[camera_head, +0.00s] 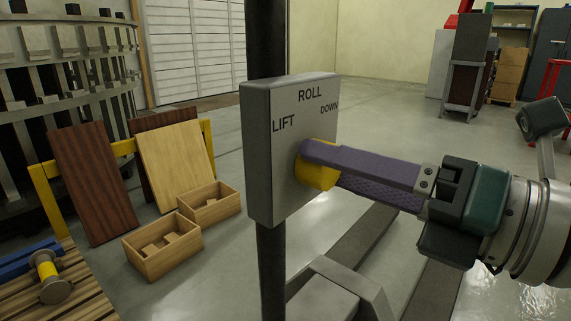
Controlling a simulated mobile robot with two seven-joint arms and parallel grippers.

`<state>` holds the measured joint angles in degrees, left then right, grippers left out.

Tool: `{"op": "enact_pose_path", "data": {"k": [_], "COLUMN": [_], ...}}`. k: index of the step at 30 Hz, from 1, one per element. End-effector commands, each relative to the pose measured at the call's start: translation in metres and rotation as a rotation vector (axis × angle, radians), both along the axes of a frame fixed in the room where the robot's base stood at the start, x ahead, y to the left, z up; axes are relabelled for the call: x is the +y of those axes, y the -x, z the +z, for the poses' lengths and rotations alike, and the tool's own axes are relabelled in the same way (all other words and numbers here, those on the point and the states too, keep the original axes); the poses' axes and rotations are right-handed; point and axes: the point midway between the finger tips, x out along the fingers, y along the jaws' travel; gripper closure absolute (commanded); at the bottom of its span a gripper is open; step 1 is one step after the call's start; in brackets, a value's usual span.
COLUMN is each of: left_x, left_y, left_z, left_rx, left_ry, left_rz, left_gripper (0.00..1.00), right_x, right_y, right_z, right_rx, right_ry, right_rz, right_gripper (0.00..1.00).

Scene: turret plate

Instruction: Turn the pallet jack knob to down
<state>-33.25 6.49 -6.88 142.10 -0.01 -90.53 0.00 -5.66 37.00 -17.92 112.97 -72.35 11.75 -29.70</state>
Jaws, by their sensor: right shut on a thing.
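The grey turret plate (276,170) stands on a dark upright post, with the words LIFT at its left, ROLL at the top and DOWN at the right. A yellow knob (327,178) sticks out of the middle of the plate. My right gripper (318,164) comes in from the right, and its purple fingers are shut on the knob. The fingers cover much of the knob, so I cannot tell which word it points to. My left gripper does not show.
The dark post (271,273) runs above and below the plate. A slatted pallet (82,291) is at lower left. Grey fork parts (325,290) are below. Open floor (385,110) lies behind.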

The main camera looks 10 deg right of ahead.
Motion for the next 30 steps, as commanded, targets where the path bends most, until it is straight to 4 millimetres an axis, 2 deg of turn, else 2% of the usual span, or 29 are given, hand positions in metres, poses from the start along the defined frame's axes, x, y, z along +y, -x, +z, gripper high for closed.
{"op": "enact_pose_path", "data": {"k": [14, 30], "left_x": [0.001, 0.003], "left_y": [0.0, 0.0], "left_z": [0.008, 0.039], "left_rx": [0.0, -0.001], "left_ry": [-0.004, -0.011], "left_rz": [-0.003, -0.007], "left_gripper": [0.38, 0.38], "right_x": [0.0, 0.0], "right_y": [0.0, 0.0], "right_z": [0.001, 0.002], "right_rx": [0.073, 0.357], "right_ry": [-0.092, -0.459], "right_rz": [-0.001, 0.0], "right_gripper": [0.99, 0.99]}}
